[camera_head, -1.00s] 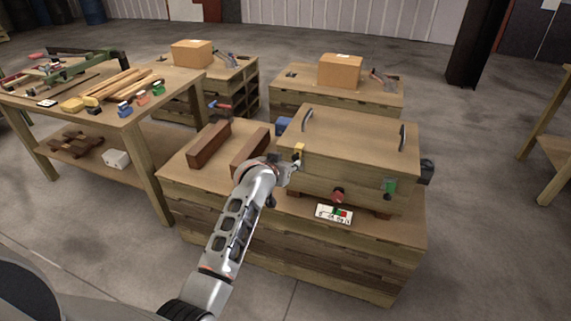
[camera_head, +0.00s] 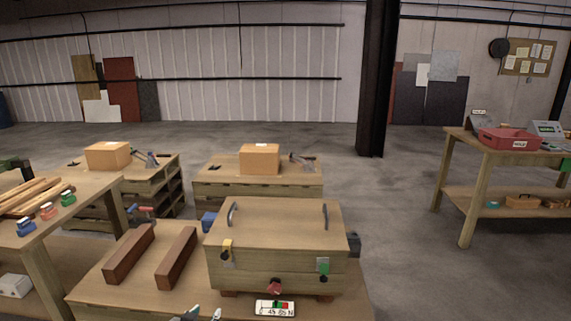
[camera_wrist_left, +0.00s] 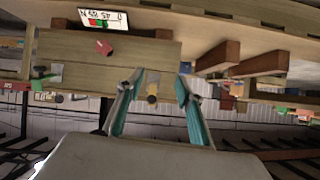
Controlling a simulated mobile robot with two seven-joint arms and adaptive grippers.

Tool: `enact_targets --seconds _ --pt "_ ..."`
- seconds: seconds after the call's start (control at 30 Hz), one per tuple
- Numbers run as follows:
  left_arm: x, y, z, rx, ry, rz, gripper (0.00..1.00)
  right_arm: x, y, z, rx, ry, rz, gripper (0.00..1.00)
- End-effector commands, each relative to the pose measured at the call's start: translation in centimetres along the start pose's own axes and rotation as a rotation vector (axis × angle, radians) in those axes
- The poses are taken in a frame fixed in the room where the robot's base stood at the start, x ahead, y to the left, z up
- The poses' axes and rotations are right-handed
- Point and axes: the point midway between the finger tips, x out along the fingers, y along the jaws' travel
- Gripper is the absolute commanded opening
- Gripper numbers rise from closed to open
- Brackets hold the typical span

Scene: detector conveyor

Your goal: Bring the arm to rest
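My left gripper (camera_head: 198,315) shows only as fingertips at the bottom edge of the head view, in front of the wooden box. In the left wrist view, which is upside down, its two teal-lined fingers (camera_wrist_left: 157,88) are apart with nothing held between them. The wooden box (camera_head: 272,222) has two dark handles on top and stands on the near bench. A yellow tab (camera_head: 227,246) is on its front left; it also shows beyond the fingers in the left wrist view (camera_wrist_left: 152,92). My right gripper is not in view.
Two dark red-brown bars (camera_head: 176,258) lie on the bench left of the box. A small display (camera_head: 275,307) sits before a red knob (camera_head: 274,287).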

Motion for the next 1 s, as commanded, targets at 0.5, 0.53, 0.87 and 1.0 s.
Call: enact_targets --seconds 0.5,0.53,0.87,1.0 --pt "-16.9 5.7 20.5 0.149 -0.044 0.147 0.36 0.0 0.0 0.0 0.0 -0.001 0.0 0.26" --pt "-17.7 6.0 21.0 0.152 -0.044 0.155 0.36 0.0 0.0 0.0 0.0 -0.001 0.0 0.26" --pt "-20.6 7.1 22.6 0.157 -0.045 0.187 0.36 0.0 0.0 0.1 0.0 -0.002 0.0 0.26" --pt "-20.6 7.1 22.6 0.157 -0.045 0.187 0.36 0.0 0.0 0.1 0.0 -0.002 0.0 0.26"
